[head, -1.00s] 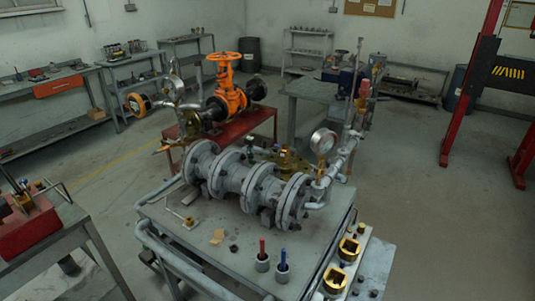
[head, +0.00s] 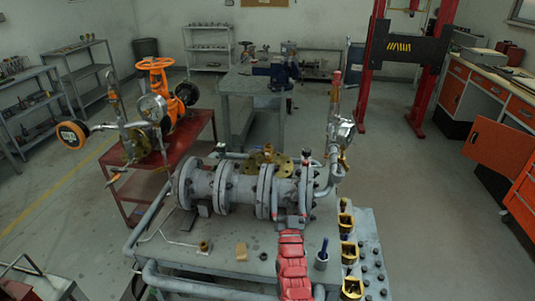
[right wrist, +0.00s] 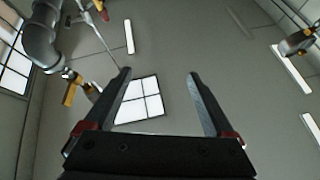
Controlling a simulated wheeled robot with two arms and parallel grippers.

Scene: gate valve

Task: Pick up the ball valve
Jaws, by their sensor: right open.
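I cannot tell for sure which part is the ball valve. A grey vertical pipe fitting with a small yellow-orange handle (head: 344,162) stands at the right end of the flanged grey pipe assembly (head: 232,187). A similar yellow handle on a grey pipe (right wrist: 70,93) shows at the left of the right wrist view. My right gripper (head: 291,218), on its red arm, is in front of the assembly's right end in the head view. In the right wrist view its fingers (right wrist: 160,82) are apart with nothing between them. My left gripper is not in view.
The metal cart (head: 225,262) holds a brass fitting (head: 205,246), a blue-handled tool in a cup (head: 322,258) and yellow sockets (head: 348,252) at right. An orange gate valve (head: 162,85) stands on a red table (head: 190,135). A vise bench (head: 235,82) stands behind. Floor right of the cart is clear.

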